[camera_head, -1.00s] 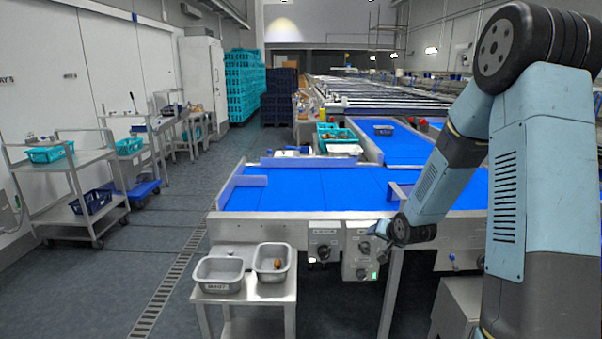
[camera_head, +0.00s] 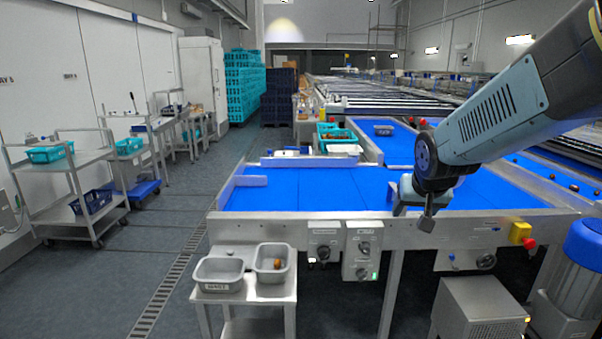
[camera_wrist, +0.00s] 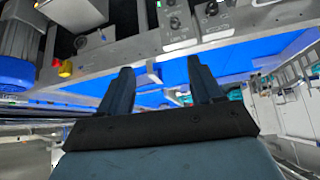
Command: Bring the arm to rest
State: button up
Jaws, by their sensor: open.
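My gripper (camera_head: 426,222) hangs over the front edge of the blue conveyor belt (camera_head: 320,190) in the head view, at the end of my raised arm. In the wrist view my gripper (camera_wrist: 160,80) shows its two dark fingers spread apart, with nothing between them. The belt and its steel front frame show beyond the fingers.
Two grey bins, the left one (camera_head: 219,279) and the right one with a brown date in it, stand on a small steel table (camera_head: 245,291). Control boxes (camera_head: 362,252) sit on the conveyor front. A blue-capped motor (camera_head: 582,245) stands at right. Floor at left is open beside carts.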

jog(key=s+r+n, duration=0.1)
jog(key=s+r, duration=0.1)
jog(key=s, duration=0.7)
jog(key=s+a+r+g+y, duration=0.1)
jog(key=s+r, duration=0.2)
jog(key=s, duration=0.6)
jog(key=shift+a+n+g, duration=0.3)
jog(key=shift+n, duration=0.1)
jog(key=shift+w+r, duration=0.1)
jog(key=shift+w, duration=0.05)
